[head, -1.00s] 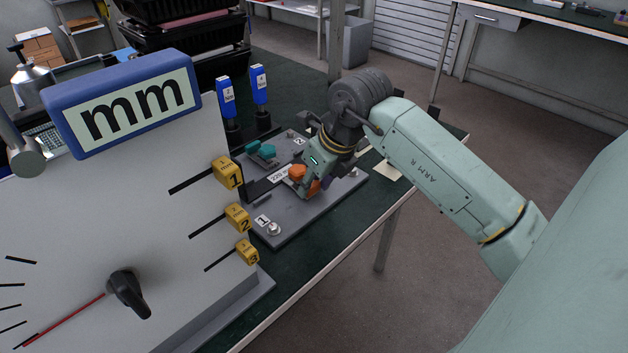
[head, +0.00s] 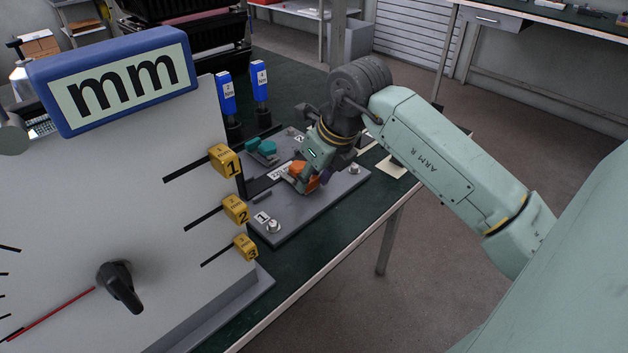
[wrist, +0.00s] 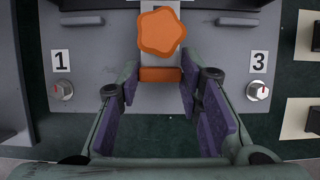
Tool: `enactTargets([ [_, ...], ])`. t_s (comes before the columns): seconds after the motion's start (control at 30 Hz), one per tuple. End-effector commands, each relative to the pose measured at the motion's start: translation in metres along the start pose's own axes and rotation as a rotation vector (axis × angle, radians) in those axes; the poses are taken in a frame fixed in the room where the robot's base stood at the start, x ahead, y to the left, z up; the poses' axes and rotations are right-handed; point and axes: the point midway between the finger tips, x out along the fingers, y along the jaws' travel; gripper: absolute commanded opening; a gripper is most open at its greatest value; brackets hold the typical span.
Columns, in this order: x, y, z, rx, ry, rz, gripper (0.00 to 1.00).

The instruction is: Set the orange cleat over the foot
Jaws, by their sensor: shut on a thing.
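The orange cleat (head: 297,172) has a star-shaped knob above a flat orange block. In the wrist view the cleat (wrist: 161,34) is at the top middle, with its block between my fingertips. My gripper (wrist: 160,76) is shut on that block with its purple-padded fingers. In the head view my gripper (head: 312,182) points down over the grey base plate (head: 300,213). The foot is not clearly visible; the cleat and fingers cover that spot. I cannot tell whether the cleat touches what is beneath it.
A teal cleat (head: 262,148) sits farther back on the plate. Knobs stand near labels 1 (wrist: 62,91) and 3 (wrist: 257,92). A large "mm" dial panel (head: 110,190) with yellow numbered tags stands left. Blue-handled tools (head: 226,95) stand behind.

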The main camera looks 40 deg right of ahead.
Motion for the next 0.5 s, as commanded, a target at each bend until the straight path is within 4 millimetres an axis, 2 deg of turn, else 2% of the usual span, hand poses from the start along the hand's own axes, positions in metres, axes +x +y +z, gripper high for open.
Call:
enactTargets([
  [0.1, -0.0006, 0.0003, 0.0003, 0.0, -0.001, 0.001, 0.0],
  [0.13, -0.0006, 0.0003, 0.0003, 0.0, -0.001, 0.001, 0.34],
  [0.4, -0.0004, 0.0002, 0.0, 0.001, 0.0, 0.001, 0.52],
  [0.5, -0.0004, 0.0002, 0.0, 0.001, 0.0, 0.001, 0.53],
])
